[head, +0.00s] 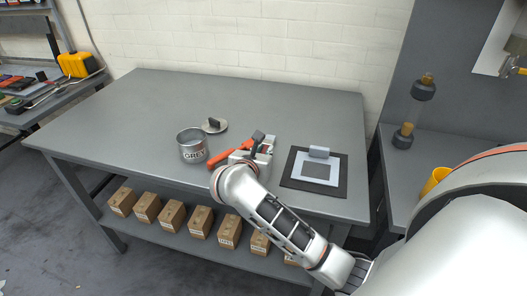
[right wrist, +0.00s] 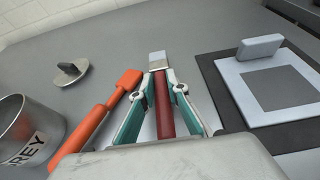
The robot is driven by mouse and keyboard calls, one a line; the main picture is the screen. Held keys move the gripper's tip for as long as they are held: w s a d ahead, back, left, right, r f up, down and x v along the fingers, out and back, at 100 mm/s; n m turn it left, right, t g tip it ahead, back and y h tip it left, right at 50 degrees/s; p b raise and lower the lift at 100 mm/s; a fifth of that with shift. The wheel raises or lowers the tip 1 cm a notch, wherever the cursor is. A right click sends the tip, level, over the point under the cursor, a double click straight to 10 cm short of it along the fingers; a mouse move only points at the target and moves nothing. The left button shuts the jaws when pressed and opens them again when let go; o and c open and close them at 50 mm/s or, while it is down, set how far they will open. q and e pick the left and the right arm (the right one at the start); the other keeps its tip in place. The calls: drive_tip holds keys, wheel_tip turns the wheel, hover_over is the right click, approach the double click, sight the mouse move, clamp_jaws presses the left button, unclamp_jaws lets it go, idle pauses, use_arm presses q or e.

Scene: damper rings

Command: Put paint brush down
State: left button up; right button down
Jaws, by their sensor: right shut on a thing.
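The paint brush (right wrist: 163,105) has a red handle and a pale metal-grey end. In the right wrist view it lies between the green-sided fingers of my right gripper (right wrist: 158,84), which is shut on its handle. The end points away from the gripper, over the grey table (head: 290,100). I cannot tell whether the brush touches the table. In the head view my right gripper (head: 259,145) is low over the table's front part and mostly hides the brush. My left gripper is not in view.
An open can marked GREY (head: 192,147) and a round lid with a dark knob (head: 214,125) stand to the left. An orange tool (head: 219,158) lies close beside the gripper. A pale framed plate (head: 303,168) on a dark mat (head: 337,187) lies right. The table's back is clear.

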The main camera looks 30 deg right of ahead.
drive_tip(key=shift+f, duration=0.2)
drive_tip(key=c, duration=2)
unclamp_jaws()
